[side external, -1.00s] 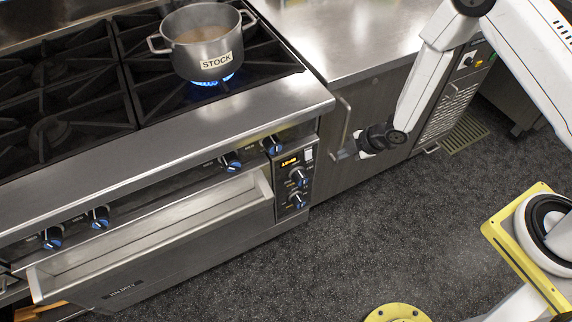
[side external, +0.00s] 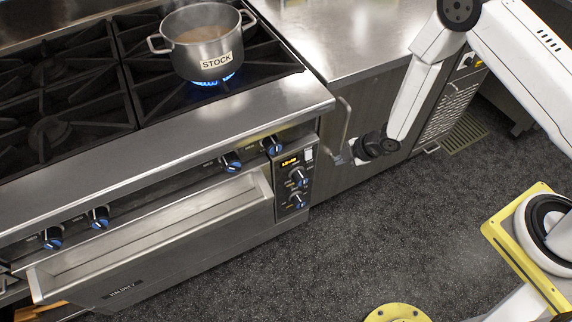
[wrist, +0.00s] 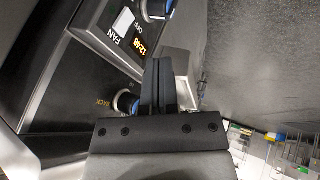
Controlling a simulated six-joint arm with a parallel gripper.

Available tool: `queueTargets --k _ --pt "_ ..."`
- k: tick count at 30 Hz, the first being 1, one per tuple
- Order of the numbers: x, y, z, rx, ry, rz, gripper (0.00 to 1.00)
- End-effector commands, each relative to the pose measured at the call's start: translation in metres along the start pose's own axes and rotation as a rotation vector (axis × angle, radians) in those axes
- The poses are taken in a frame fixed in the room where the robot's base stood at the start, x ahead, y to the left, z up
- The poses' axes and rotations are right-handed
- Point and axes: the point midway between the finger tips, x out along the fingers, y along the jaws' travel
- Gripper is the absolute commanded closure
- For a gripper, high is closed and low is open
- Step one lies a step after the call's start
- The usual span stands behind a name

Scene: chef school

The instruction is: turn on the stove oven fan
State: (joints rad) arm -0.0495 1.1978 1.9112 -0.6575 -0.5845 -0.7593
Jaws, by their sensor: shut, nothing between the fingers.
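The oven control panel (side external: 294,180) is at the right end of the stove front. It has an orange display (side external: 290,161), a white rocker switch (side external: 309,154) and two blue-marked knobs. In the wrist view, the white switch (wrist: 123,21) sits beside the words FAN and OFF, with the lit display (wrist: 138,46) next to it. My gripper (wrist: 157,62) is shut and empty, its fingertips near the panel's lower edge in that picture. In the side view, my gripper (side external: 340,158) is a little right of the panel, apart from the switch.
A pot marked STOCK (side external: 203,42) stands over a lit blue flame. Several other knobs (side external: 98,217) line the stove front. A cabinet handle (side external: 345,122) stands beside my gripper. The dark floor in front is clear.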

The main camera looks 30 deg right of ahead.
Motion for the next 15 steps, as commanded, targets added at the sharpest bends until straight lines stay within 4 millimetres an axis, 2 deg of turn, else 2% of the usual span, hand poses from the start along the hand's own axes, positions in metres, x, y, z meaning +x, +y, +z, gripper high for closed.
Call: queueTargets --k 15 --pt "0.057 -0.001 0.0 0.0 0.0 -0.001 1.0"
